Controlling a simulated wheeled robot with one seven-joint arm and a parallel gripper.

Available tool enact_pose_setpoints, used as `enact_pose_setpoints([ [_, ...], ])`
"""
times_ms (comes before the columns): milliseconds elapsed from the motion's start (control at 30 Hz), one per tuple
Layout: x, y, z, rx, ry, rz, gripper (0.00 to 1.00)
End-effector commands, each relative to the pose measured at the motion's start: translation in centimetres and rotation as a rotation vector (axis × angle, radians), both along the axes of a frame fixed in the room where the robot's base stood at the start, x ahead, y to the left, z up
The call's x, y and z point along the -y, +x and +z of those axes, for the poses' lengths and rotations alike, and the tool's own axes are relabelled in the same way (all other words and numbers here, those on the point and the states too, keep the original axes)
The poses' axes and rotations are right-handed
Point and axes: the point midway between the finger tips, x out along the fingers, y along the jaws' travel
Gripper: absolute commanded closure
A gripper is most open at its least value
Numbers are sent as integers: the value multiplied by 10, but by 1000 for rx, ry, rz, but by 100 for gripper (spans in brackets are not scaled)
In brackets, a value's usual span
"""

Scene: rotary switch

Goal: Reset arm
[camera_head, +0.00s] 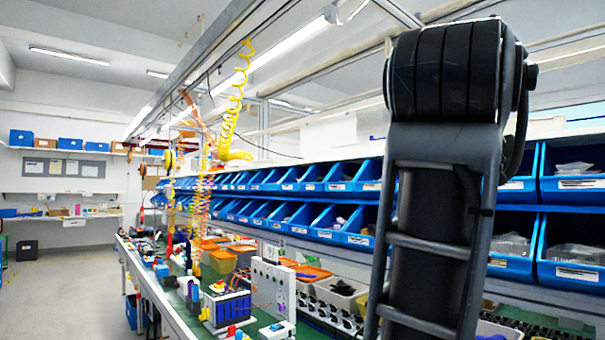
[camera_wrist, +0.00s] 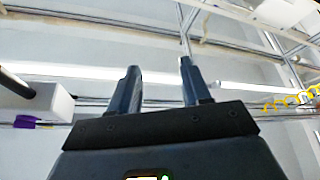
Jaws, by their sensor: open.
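My gripper (camera_wrist: 160,84) shows in the wrist view with its two dark fingers apart and nothing between them. It points up toward the ceiling frame and lamps. In the head view the gripper itself is not seen; a large dark part of my arm (camera_head: 437,170) stands upright at the right and hides part of the shelves. On the bench at the lower middle is a small device with a dark blue body (camera_head: 229,309) and coloured knobs. A white upright panel (camera_head: 273,288) with small parts on it stands beside it. I cannot tell which is the rotary switch.
A green-topped workbench (camera_head: 175,312) runs into the distance with several coloured bins (camera_head: 217,262). Two rows of blue bins (camera_head: 327,226) line the shelf above it. Yellow coiled hoses (camera_head: 234,105) hang from the overhead rail. Open floor (camera_head: 60,300) lies at the left.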

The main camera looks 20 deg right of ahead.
Motion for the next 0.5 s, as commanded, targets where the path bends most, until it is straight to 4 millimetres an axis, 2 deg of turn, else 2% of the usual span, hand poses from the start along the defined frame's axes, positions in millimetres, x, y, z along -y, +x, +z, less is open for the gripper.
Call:
enact_pose_setpoints([
  [33, -5, 13, -21, -29, -30, 22, 53],
  [200, -21, 44, -81, -87, -108, 116, 53],
  [367, -36, 62, -143, -143, -159, 218, 53],
  [500, -48, 69, -202, -190, -181, 313, 53],
])
